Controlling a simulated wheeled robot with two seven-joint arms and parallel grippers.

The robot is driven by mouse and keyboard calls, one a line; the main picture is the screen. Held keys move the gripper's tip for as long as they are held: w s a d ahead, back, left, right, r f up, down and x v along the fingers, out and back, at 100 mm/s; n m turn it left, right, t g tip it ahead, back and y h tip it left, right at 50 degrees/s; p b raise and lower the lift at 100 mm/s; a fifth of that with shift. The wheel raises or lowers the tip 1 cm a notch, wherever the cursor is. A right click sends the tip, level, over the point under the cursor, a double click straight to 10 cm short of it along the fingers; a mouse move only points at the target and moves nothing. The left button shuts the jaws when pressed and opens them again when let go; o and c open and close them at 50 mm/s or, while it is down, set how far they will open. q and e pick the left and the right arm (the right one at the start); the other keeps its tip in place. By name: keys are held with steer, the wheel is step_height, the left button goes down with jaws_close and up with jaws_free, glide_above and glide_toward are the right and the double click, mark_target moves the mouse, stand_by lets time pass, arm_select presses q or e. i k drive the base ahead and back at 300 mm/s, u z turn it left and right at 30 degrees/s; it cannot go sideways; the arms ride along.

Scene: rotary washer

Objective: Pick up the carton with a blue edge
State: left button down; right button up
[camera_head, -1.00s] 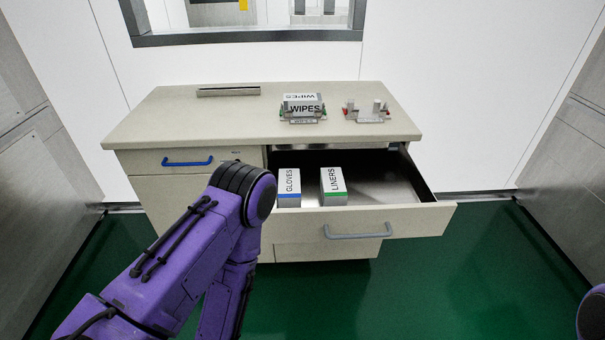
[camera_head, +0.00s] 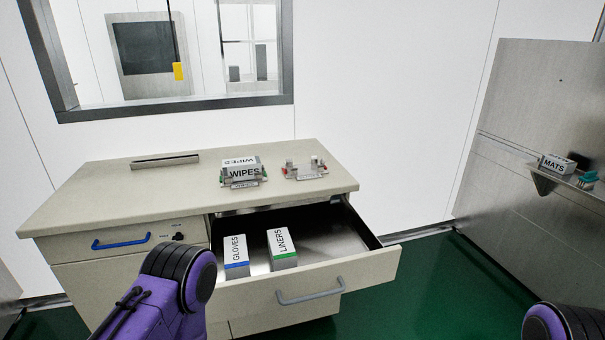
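The carton with a blue edge (camera_head: 236,255) is a white box labelled GLOVES, standing in the left part of the open drawer (camera_head: 315,289). A similar carton labelled LINERS with a green edge (camera_head: 282,248) stands just to its right, with a small gap. My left arm's purple link shows at the lower left, in front of the cabinet; its gripper is out of view. A part of my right arm shows at the lower right corner; its gripper is out of view too.
The cabinet top (camera_head: 110,199) holds a WIPES carton (camera_head: 241,170) in a holder and an empty-looking holder (camera_head: 305,170). A MATS carton (camera_head: 556,164) sits on a wall shelf (camera_head: 569,184) at the right. The drawer's right side is empty.

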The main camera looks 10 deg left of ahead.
mark_target(236, 258)
steer(key=u, duration=2.55)
steer(key=i, duration=1.7)
steer(key=z, duration=3.3)
